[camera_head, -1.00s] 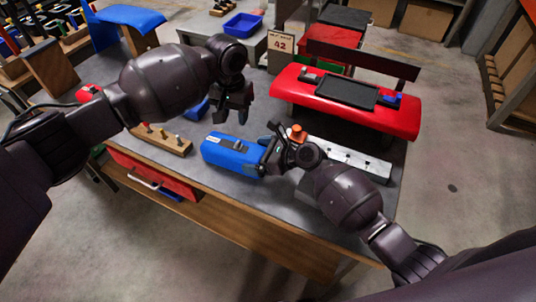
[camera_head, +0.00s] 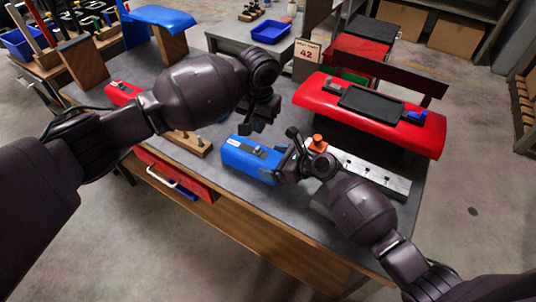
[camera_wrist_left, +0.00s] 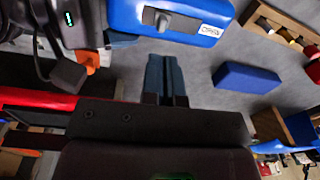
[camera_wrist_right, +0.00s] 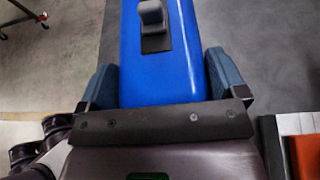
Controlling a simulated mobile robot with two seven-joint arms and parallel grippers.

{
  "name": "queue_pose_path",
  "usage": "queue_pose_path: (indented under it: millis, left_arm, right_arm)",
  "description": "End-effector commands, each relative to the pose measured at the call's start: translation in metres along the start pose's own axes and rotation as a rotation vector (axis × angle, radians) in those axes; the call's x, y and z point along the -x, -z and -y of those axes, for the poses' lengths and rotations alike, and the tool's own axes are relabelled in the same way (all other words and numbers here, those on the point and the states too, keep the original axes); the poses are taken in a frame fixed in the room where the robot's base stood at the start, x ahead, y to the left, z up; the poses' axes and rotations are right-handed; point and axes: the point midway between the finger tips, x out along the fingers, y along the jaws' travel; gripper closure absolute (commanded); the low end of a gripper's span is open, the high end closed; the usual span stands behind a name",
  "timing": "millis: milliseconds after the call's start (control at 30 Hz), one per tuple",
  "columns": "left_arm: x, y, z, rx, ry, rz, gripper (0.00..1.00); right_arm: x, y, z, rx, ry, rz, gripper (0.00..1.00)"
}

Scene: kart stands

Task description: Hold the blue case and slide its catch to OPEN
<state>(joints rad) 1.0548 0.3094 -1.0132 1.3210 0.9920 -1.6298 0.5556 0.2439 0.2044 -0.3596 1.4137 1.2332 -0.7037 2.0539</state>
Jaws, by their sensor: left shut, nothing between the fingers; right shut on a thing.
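The blue case (camera_head: 245,163) lies on the grey workbench. My right gripper (camera_head: 284,168) is shut on its right end, and in the right wrist view the fingers (camera_wrist_right: 163,80) straddle the blue body (camera_wrist_right: 160,75). The grey catch is a raised knob on the case's top (camera_wrist_right: 152,14); it also shows in the left wrist view (camera_wrist_left: 163,20), with a white lettered label (camera_wrist_left: 210,30) near one end of the case. My left gripper (camera_head: 258,127) is shut and empty, just above and behind the case. Its closed fingertips (camera_wrist_left: 163,58) are apart from the catch.
A wooden block with pegs (camera_head: 192,144) stands left of the case. A pale strip with knobs (camera_head: 375,178) and an orange knob (camera_head: 318,143) are to the right. A red padded stand (camera_head: 425,138) with a black tray is behind. A blue block (camera_wrist_left: 247,77) lies nearby.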

Motion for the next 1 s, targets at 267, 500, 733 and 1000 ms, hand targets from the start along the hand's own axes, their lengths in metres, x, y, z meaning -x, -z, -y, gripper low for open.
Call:
queue_pose_path:
  millis: [267,500,733,1000]
  left_arm:
    - [-0.023,-0.015,-0.034,-0.078,0.123,-0.111,1.0]
    - [-0.025,-0.027,-0.054,-0.085,0.234,-0.231,1.0]
    - [-0.015,-0.04,-0.066,-0.037,0.333,-0.337,1.0]
    - [-0.002,-0.051,-0.066,0.035,0.412,-0.406,1.0]
  right_arm:
    - [0.0,0.001,0.0,0.001,0.001,-0.001,0.42]
    - [0.0,0.001,0.0,0.001,0.001,-0.001,0.42]
    - [0.0,0.001,0.0,0.001,0.001,-0.001,0.42]
    - [0.0,0.001,0.0,0.001,0.001,-0.001,0.42]
